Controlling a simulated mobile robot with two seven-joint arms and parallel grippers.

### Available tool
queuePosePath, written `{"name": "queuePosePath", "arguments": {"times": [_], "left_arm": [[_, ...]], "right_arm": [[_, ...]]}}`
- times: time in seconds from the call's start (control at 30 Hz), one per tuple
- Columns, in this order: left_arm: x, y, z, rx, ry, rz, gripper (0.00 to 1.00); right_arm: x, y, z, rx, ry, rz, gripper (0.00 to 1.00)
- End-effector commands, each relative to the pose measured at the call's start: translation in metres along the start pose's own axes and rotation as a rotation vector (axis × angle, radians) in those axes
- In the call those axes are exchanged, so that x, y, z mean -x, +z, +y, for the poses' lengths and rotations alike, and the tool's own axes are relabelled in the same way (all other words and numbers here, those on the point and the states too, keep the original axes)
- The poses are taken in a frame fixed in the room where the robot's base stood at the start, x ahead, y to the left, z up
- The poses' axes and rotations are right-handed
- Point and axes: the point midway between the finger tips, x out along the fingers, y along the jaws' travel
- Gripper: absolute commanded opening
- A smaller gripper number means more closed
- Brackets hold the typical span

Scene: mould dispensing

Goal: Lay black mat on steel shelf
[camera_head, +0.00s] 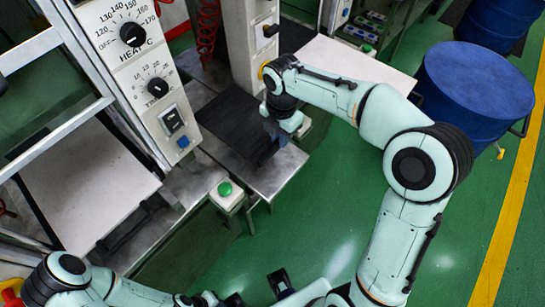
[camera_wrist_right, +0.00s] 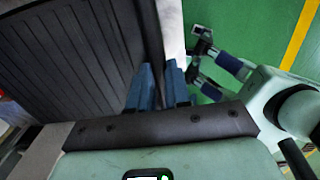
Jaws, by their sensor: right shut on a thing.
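The black ribbed mat (camera_head: 232,122) is spread over the steel shelf (camera_head: 278,177) between two machine columns in the head view. It looks nearly flat; whether all of it touches the shelf I cannot tell. My right gripper (camera_head: 274,142) is at the mat's right edge, shut on it. In the right wrist view, the mat (camera_wrist_right: 70,55) fills the left side, and the right gripper's blue fingers (camera_wrist_right: 161,75) are at its edge. My left gripper (camera_wrist_right: 207,65) is off the shelf, its fingers apart and empty; it shows at the bottom of the head view.
A control panel (camera_head: 130,60) with dials stands left of the shelf. A green button box (camera_head: 226,195) is at the shelf's front. Pale boards (camera_head: 85,185) lie on the neighbouring shelves. A blue drum (camera_head: 475,90) stands at the right. The green floor in front is open.

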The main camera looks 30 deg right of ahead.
Motion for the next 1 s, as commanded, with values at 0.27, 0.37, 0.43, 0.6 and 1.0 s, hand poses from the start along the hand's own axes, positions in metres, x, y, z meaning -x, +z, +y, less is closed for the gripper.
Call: {"name": "queuePosePath", "arguments": {"times": [0.27, 0.37, 0.43, 0.6, 1.0], "left_arm": [[-0.010, 0.002, -0.004, 0.002, -0.002, -0.004, 0.00], [-0.011, 0.002, -0.005, 0.002, -0.002, -0.004, 0.00], [-0.011, 0.002, -0.005, 0.002, -0.002, -0.004, 0.00], [-0.016, 0.002, -0.006, 0.002, -0.002, -0.006, 0.00], [-0.018, 0.003, -0.007, 0.003, -0.003, -0.007, 0.00]], "right_arm": [[-0.062, 0.000, 0.000, 0.000, 0.000, 0.000, 0.00], [-0.069, 0.000, 0.000, 0.001, 0.002, -0.001, 0.00], [-0.074, 0.000, 0.000, 0.001, 0.002, -0.001, 0.00], [-0.102, -0.001, -0.001, 0.001, -0.001, 0.002, 0.00], [-0.128, 0.000, 0.000, 0.000, 0.003, -0.001, 0.00]]}}
